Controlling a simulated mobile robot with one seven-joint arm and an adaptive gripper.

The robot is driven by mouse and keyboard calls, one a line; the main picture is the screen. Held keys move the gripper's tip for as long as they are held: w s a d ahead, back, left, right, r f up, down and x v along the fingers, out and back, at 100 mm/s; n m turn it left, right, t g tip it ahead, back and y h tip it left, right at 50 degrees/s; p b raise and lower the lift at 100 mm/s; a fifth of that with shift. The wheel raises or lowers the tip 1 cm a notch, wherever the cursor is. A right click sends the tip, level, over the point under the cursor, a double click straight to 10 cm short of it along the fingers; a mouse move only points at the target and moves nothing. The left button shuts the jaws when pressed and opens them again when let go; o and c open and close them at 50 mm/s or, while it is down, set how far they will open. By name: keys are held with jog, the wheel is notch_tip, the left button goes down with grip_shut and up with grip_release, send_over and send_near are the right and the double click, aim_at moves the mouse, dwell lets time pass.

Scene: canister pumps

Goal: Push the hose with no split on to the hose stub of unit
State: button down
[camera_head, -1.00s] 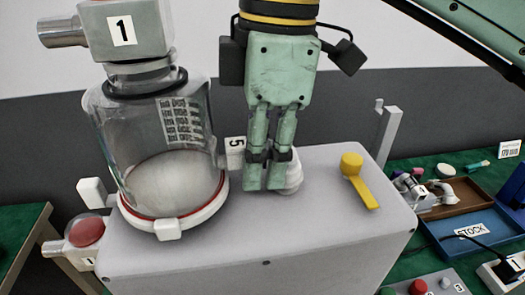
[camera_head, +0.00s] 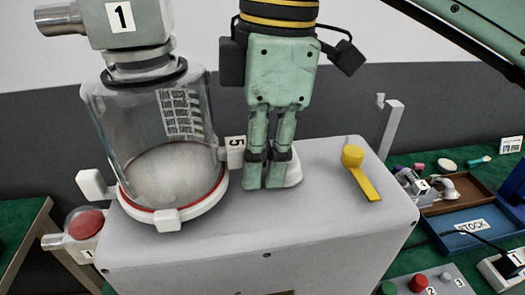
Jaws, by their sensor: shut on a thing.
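The pump unit (camera_head: 260,225) is a grey box with a clear canister (camera_head: 135,140) on its left, under a head labelled 1 (camera_head: 120,18). A metal stub (camera_head: 50,25) points left from that head. My gripper (camera_head: 266,182) points down over the middle of the box top, right of the canister. Its fingers are shut on a pale, rounded thing (camera_head: 295,170), mostly hidden behind them. I cannot tell whether this is a hose. A white tag marked 5 (camera_head: 235,151) shows just left of the fingers. No hose is clearly visible.
A yellow lever (camera_head: 358,175) stands on the right of the box top. A pale post (camera_head: 389,135) rises behind it. At right, a green table holds a blue STOCK tray (camera_head: 462,240), a brown tray (camera_head: 470,205) and buttons (camera_head: 418,284). Another green surface (camera_head: 20,232) is at far left.

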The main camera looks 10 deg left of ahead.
jog(key=shift+d, duration=0.15)
jog(key=c, duration=1.3)
grip_release()
jog(key=shift+c, duration=0.2)
